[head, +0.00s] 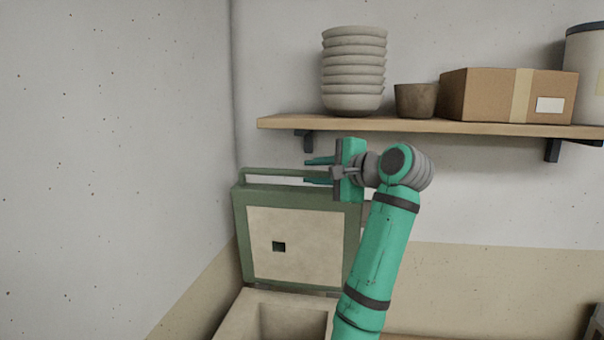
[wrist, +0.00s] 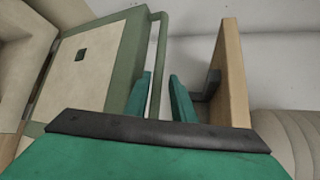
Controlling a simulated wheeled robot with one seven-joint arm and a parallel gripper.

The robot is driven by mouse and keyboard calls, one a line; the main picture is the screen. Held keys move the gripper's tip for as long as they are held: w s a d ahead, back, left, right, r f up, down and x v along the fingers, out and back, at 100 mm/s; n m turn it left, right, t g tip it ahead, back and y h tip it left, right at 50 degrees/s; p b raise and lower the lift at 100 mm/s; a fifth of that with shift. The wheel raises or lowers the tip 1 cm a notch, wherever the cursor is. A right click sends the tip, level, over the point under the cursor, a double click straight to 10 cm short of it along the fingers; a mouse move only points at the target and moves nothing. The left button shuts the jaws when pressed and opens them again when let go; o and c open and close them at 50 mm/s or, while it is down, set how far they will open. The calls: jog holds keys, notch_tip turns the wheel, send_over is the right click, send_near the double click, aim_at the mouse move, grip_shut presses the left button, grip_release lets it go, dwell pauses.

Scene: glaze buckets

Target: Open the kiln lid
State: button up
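The kiln lid (head: 295,243) is green-framed with a pale inner panel and a small dark square hole. It stands raised, about upright, behind the kiln body (head: 238,313), and the kiln's cavity shows below. A green bar handle (head: 265,171) runs along the lid's upper edge. My gripper (head: 306,171) is at the handle's right part, with one finger above and one below it. In the wrist view, the lid (wrist: 95,65) is at left and the handle (wrist: 158,50) passes between the parted fingers of my gripper (wrist: 159,77), with gaps visible.
A wooden shelf (head: 430,126) on dark brackets is above and right of my gripper; its board (wrist: 232,75) is close on the right in the wrist view. It holds stacked bowls (head: 354,70), a brown pot (head: 416,100), a cardboard box (head: 500,95) and a bucket (head: 585,75). A wall is at left.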

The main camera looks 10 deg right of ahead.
jog(key=shift+v, duration=1.3)
jog(key=shift+w+a, duration=0.1)
jog(key=shift+w, duration=0.05)
grip_shut()
jog(key=m+g+h, duration=0.2)
jog(key=m+h, duration=0.5)
jog(key=h, duration=0.4)
send_near(284, 172)
jog(key=x, duration=0.6)
jog(key=shift+w+f, duration=0.15)
